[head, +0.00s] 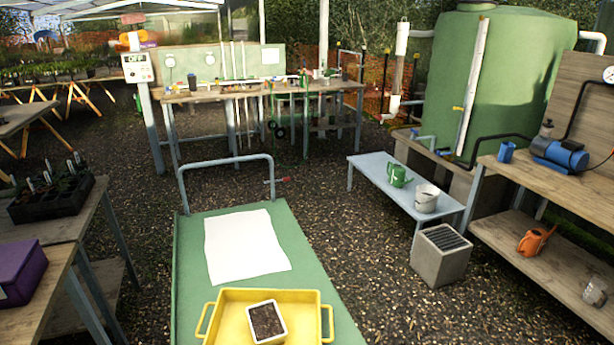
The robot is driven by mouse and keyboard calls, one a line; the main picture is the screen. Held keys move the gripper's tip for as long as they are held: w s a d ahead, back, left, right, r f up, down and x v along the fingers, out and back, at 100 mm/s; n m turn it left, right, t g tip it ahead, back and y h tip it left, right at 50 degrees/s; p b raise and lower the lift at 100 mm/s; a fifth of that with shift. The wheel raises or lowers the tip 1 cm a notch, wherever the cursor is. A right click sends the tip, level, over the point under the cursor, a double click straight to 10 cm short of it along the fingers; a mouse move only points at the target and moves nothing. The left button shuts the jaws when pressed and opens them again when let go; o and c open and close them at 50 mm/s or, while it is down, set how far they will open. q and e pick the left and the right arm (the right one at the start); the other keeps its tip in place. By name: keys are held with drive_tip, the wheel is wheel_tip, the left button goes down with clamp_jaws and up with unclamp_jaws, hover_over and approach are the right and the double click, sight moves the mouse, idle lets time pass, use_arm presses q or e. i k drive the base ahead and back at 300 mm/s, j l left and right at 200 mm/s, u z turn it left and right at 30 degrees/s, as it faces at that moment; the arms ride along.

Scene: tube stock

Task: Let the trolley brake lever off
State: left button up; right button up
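The trolley (190,285) lies straight ahead of me in the head view, with a flat green deck. A blue-grey push bar (228,160) rises at its far end. A small red-tipped lever (283,179) sticks out to the right from the bar's right upright; it looks like the brake lever. It is small, and I cannot tell its setting. Neither of my grippers is in the view, and nothing touches the lever.
A white sheet (242,245) and a yellow tray (222,325) with a white pot of soil (267,322) sit on the deck. Benches stand left and right. A low grey-blue table (382,178) and a concrete block (440,262) stand right. Gravel beside the bar is clear.

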sight(284, 179)
drive_tip(key=i+l+z, duration=0.15)
drive_tip(key=l+z, duration=0.25)
drive_tip(key=i+l+z, duration=0.2)
drive_tip(key=l+z, duration=0.2)
drive_tip(key=i+l+z, duration=0.25)
drive_tip(key=z, duration=0.15)
drive_tip(key=i+l+z, duration=0.25)
drive_tip(key=z, duration=0.15)
drive_tip(key=i+l+u, duration=0.15)
drive_tip(key=i, duration=0.35)
drive_tip(key=i+l+u, duration=0.1)
drive_tip(key=i, duration=0.45)
drive_tip(key=i+j+u, duration=0.1)
drive_tip(key=i+u, duration=0.15)
drive_tip(key=u, duration=0.2)
drive_tip(key=i+u, duration=0.25)
drive_tip(key=u, duration=0.2)
drive_tip(key=i+u, duration=0.25)
drive_tip(key=u, duration=0.25)
drive_tip(key=i+l+u, duration=0.2)
drive_tip(key=u, duration=0.25)
drive_tip(key=i+u, duration=0.4)
drive_tip(key=i+l+u, duration=0.1)
drive_tip(key=u, duration=0.3)
drive_tip(key=i+l+u, duration=0.35)
drive_tip(key=i+j, duration=0.05)
drive_tip(key=j, duration=0.05)
